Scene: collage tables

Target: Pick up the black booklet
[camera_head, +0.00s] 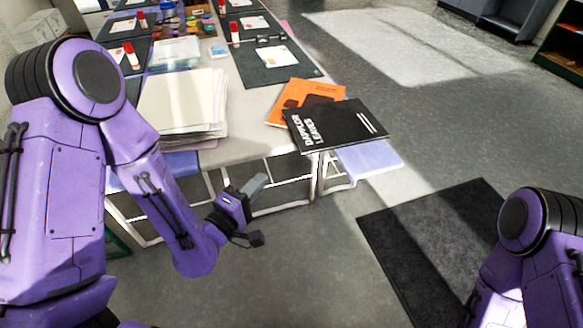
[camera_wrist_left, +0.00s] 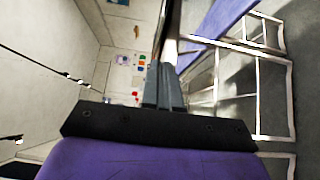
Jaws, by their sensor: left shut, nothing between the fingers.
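The black booklet (camera_head: 345,119), with white lettering on its cover, lies at the near right corner of the table (camera_head: 248,125). It partly covers an orange booklet (camera_head: 300,97) and sticks out past the table edge.
A stack of cream paper (camera_head: 182,105) lies on the table's left part. Black mats (camera_head: 275,64) with cards and red glue sticks (camera_head: 235,33) lie farther back. A dark floor mat (camera_head: 440,240) lies right of the table. The floor between is clear.

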